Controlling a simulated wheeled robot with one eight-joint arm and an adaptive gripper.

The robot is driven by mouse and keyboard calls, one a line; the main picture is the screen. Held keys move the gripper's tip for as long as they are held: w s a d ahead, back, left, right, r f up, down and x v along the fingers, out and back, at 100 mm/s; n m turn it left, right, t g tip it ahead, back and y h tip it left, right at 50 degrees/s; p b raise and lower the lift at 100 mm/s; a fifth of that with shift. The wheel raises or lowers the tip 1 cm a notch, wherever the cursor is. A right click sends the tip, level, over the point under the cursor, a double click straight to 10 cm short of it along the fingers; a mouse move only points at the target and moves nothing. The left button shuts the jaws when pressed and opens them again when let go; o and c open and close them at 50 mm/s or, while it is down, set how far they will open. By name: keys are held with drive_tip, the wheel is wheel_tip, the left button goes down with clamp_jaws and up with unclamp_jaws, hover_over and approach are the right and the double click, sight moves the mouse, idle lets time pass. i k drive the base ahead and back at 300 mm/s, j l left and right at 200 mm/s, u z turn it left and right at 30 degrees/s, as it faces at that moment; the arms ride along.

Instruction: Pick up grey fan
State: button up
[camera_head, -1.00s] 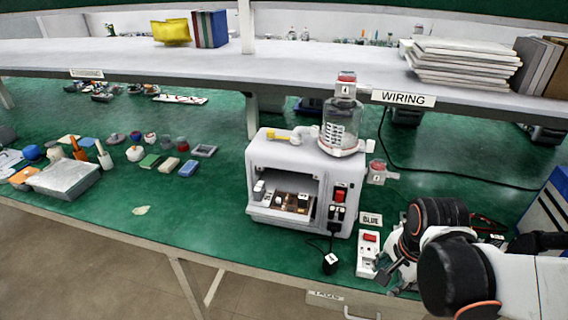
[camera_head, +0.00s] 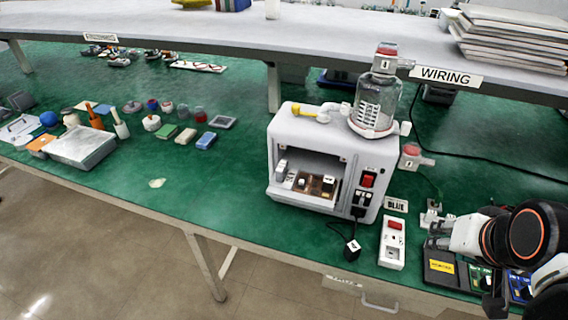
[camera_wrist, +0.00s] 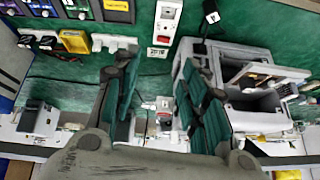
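I cannot make out the grey fan for certain. A small grey square frame (camera_head: 222,122) lies on the green bench at the left in the head view, and it may be the fan. My gripper (camera_wrist: 158,76) is open in the wrist view, with its two green-padded fingers apart and nothing between them.
A white machine (camera_head: 283,150) with a glass canister (camera_head: 376,104) stands mid-bench. A white socket strip (camera_head: 392,243) and a black tray (camera_head: 439,268) lie right of it. Small parts and a grey box (camera_head: 82,147) lie left. A shelf (camera_head: 330,55) overhangs behind.

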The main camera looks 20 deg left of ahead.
sight(282, 172)
drive_tip(key=k+j+u, duration=0.55)
drive_tip(key=j, duration=0.4)
drive_tip(key=k, duration=0.1)
